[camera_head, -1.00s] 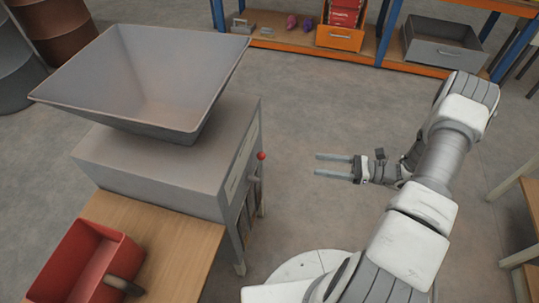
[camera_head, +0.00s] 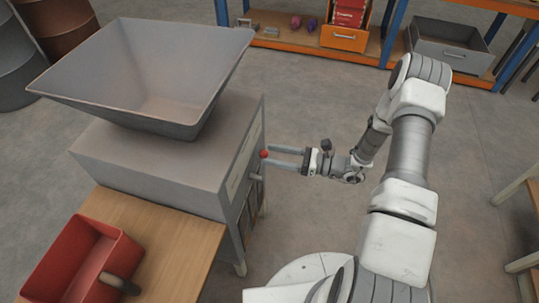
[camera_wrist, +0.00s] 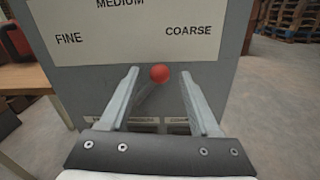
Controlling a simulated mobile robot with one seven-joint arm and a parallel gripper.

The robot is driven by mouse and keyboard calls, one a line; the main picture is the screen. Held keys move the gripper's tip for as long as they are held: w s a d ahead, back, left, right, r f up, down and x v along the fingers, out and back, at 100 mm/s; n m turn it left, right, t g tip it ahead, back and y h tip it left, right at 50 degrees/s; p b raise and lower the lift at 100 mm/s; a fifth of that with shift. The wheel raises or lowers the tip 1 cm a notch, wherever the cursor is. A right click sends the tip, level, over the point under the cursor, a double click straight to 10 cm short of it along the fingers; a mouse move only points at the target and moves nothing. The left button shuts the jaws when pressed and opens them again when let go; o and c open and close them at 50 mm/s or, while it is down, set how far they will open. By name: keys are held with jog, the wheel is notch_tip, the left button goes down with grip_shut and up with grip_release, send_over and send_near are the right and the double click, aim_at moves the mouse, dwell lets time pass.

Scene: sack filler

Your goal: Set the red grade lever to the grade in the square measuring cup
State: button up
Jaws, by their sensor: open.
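The red knob of the grade lever (camera_head: 264,154) is on the side of the grey filler machine (camera_head: 150,165). My gripper (camera_head: 276,156) is open, its fingers pointing left at the lever. In the wrist view, the red knob (camera_wrist: 159,74) appears between the fingertips of my gripper (camera_wrist: 160,78), with a gap on both sides. The label plate (camera_wrist: 130,35) above it reads FINE at left, MEDIUM at top and COARSE at right. The lever's shaft leans up and right. I cannot identify the square measuring cup with certainty.
A red open box (camera_head: 75,265) with a dark handle-like cylinder (camera_head: 120,284) is on the wooden bench (camera_head: 175,250). A large hopper (camera_head: 150,75) tops the machine. A shelf (camera_head: 385,50) with an orange bin (camera_head: 345,38) and grey bin (camera_head: 448,48) stands behind. Floor between is clear.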

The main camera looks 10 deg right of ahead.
jog(key=shift+x, duration=0.9)
jog(key=shift+c, duration=0.2)
grip_shut()
dwell(0.7)
